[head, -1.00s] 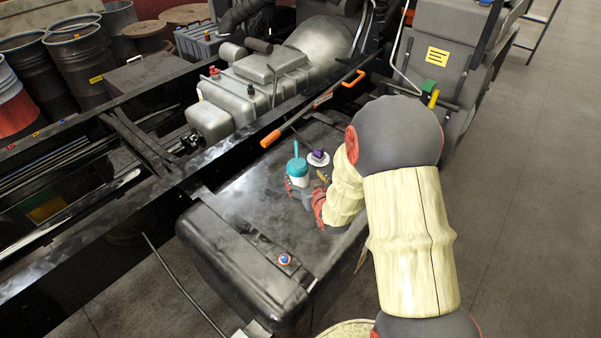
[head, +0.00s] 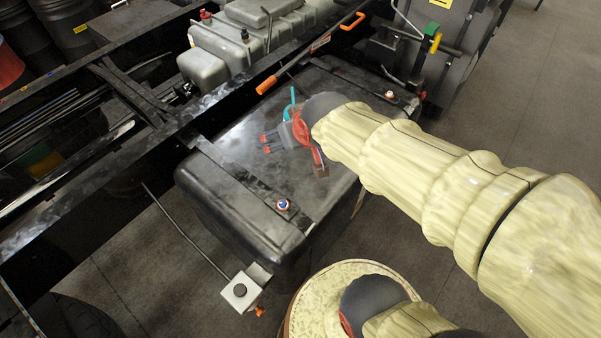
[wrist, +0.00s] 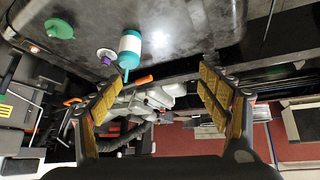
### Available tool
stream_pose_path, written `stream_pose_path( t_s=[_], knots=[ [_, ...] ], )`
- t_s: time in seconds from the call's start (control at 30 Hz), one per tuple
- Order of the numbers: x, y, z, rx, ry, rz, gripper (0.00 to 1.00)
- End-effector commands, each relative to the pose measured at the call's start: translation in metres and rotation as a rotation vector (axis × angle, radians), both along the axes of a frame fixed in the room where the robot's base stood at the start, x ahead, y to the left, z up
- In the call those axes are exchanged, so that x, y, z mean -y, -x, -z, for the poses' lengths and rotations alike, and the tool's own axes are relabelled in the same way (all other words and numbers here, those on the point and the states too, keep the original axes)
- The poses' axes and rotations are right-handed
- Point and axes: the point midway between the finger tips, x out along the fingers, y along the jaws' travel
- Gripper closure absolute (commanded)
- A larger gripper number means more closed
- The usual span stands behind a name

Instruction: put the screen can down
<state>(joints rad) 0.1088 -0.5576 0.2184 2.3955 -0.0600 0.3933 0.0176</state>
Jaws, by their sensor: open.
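The screen can is a white and teal can (wrist: 130,43) with a thin teal stick, seen whole in the wrist view. It stands on the dark tank top (head: 240,135), apart from my fingers. In the head view only its teal part (head: 288,113) and stick show behind my gripper; the rest is hidden. My gripper (head: 266,144) is open and empty over the tank top, on the near side of the can. In the wrist view its two fingers (wrist: 158,86) are wide apart with nothing between them.
A purple and white item (wrist: 105,55) is beside the can, and a green round piece (wrist: 60,28) lies farther off. A cap (head: 283,205) sits on the tank's strap. An orange-handled bar (head: 267,85) lies along the frame rail behind. The tank top's left part is clear.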

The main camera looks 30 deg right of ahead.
Motion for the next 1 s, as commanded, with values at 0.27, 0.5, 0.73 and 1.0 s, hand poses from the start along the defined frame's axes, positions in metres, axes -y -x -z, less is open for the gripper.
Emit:
stream_pose_path(
  t_s=[0.27,0.5,0.73,1.0],
  knots=[
    [-0.045,0.113,-0.033,-0.161,-0.044,-0.078,0.24],
    [-0.050,0.135,-0.034,-0.200,-0.051,-0.091,0.24],
    [-0.050,0.134,-0.032,-0.199,-0.052,-0.090,0.24],
    [-0.050,0.134,0.007,-0.199,-0.051,-0.089,0.24]
  ],
)
